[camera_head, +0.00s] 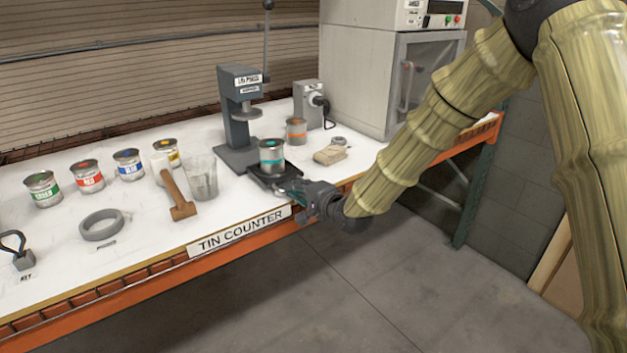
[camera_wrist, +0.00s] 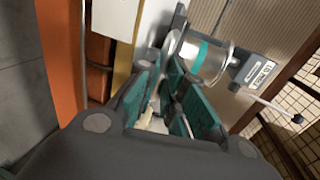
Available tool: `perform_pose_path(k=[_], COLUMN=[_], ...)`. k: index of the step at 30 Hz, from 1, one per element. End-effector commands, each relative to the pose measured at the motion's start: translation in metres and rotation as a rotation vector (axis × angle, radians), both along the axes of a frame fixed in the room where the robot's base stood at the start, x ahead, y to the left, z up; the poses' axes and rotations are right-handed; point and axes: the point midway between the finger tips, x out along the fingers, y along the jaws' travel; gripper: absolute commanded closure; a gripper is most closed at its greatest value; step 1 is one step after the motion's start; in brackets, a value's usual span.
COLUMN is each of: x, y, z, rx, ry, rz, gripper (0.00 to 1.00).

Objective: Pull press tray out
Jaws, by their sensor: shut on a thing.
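The press tray (camera_head: 262,178) is a dark plate that sticks out in front of the grey lid press (camera_head: 238,110). A tin with a teal band (camera_head: 272,156) stands upright on the tray. My gripper (camera_head: 296,192) is at the tray's front end, at the counter edge, shut on the tray. In the wrist view, the teal-padded fingers (camera_wrist: 177,105) point toward the tin (camera_wrist: 205,58) and the press head sign (camera_wrist: 262,72) behind it. The grip itself is mostly hidden by the fingers and gripper body.
The tin counter (camera_head: 130,235) holds several colour tins, a glass (camera_head: 201,178), a wooden mallet (camera_head: 177,195) and a grey ring (camera_head: 101,224) to the left. Open floor lies in front.

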Motion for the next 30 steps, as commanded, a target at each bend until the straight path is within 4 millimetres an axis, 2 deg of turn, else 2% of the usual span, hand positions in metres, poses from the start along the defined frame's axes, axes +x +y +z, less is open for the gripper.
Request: perform_pose_path(k=[10, 11, 12, 23, 30], x=[-0.002, -0.002, -0.002, -0.004, -0.023], y=[0.003, 0.003, 0.003, 0.001, -0.014], z=[0.000, 0.000, 0.000, 0.001, 0.007], rx=[0.001, 0.001, 0.000, 0.000, 0.002], ry=[-0.001, -0.001, -0.001, -0.001, -0.001], rz=[0.005, 0.005, 0.005, 0.004, 0.003], gripper=[1.00, 0.86, 0.81, 0.81, 0.81])
